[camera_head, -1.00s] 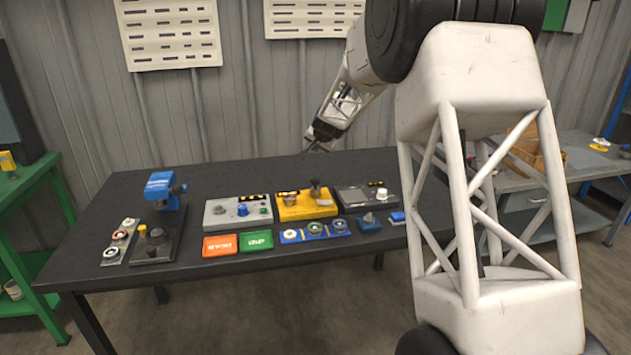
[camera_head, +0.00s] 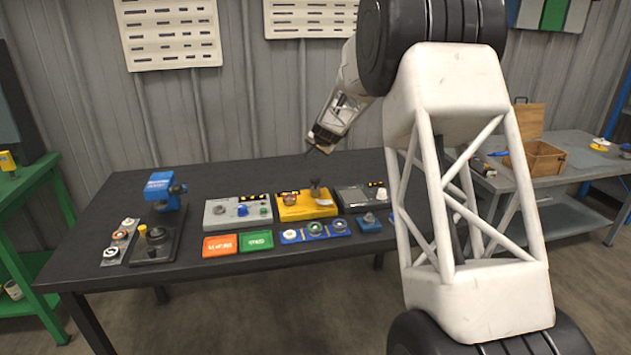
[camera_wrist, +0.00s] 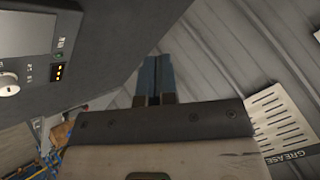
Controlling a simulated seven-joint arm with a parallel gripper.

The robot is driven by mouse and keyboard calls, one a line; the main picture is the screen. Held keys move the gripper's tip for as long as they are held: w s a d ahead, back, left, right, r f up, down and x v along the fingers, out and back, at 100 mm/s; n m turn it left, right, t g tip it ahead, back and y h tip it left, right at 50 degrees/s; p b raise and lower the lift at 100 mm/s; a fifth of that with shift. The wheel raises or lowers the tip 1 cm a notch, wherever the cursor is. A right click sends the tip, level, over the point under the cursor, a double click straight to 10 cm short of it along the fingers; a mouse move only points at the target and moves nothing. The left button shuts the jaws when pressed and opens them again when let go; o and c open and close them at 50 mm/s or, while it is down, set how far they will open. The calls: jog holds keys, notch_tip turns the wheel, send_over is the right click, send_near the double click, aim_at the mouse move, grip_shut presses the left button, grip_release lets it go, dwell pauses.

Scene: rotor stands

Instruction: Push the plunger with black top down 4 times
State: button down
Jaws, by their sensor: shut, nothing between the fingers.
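A dark-topped upright knob (camera_head: 315,188) stands on the yellow box (camera_head: 318,211) in the middle of the table; it looks like the plunger with the black top, though it is small in view. A round metal part sits left of it on the same box. My gripper (camera_head: 316,150) is in the air behind and above the yellow box, apart from it. In the wrist view my gripper's blue fingers (camera_wrist: 155,78) are shut and empty, with the wall behind them. The plunger is not seen in the wrist view.
A grey box (camera_head: 232,218) with knobs is left of the yellow box; a dark grey unit (camera_head: 352,200) is right. Orange (camera_head: 219,246) and green (camera_head: 256,240) trays lie in front. A blue press (camera_head: 162,190) stands at left. The table's back strip is clear.

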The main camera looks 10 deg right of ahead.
aim_at(316, 178)
jog(key=shift+f, duration=4.25)
jog(key=shift+f, duration=1.6)
dwell(1.1)
jog(key=shift+r, duration=1.5)
